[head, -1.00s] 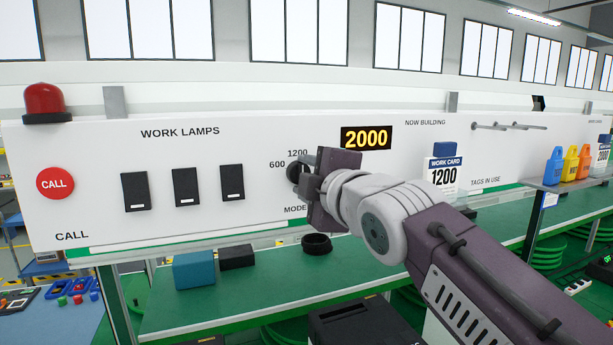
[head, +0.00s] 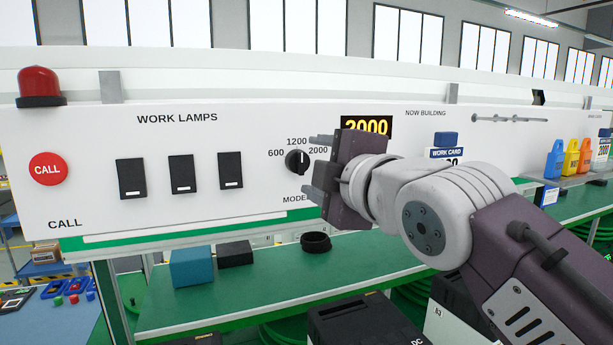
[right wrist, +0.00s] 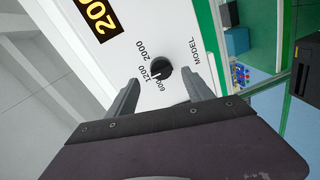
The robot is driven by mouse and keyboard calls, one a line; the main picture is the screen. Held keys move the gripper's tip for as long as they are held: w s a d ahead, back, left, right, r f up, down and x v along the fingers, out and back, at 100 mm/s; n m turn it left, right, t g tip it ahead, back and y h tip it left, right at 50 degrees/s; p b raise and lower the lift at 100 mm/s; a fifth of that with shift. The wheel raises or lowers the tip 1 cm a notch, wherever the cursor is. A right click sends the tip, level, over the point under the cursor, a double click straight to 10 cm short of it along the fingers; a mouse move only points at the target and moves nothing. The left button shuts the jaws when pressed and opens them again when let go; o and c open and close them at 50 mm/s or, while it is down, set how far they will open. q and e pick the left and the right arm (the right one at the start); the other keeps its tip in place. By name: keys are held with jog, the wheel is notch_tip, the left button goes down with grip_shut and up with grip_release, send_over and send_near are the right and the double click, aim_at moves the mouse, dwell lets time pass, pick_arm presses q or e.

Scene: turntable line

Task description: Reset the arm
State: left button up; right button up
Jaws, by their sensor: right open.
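My right gripper (head: 315,165) is open and empty, in front of the white panel (head: 90,150). Its fingers point left toward the black mode knob (head: 296,162), with a gap between fingertips and knob. In the right wrist view the knob (right wrist: 161,72) lies beyond and between the two open fingers, near the labels 600, 1200 and 2000. I cannot tell which label its white mark points to. The yellow-lit display (head: 366,126) reads 2000 and is partly covered by my gripper. My left gripper is not in view.
Three black lamp switches (head: 181,174) and a red call button (head: 47,169) are on the panel. A work card (head: 445,153) is partly behind my arm. Below, a green bench (head: 270,280) holds a blue box (head: 192,267), a dark box (head: 235,253) and a black ring (head: 316,242).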

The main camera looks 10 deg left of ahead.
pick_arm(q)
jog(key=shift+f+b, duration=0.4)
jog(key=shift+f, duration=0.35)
pick_arm(e)
jog(key=v, duration=0.4)
jog(key=shift+r, duration=0.1)
jog(key=shift+a, duration=0.1)
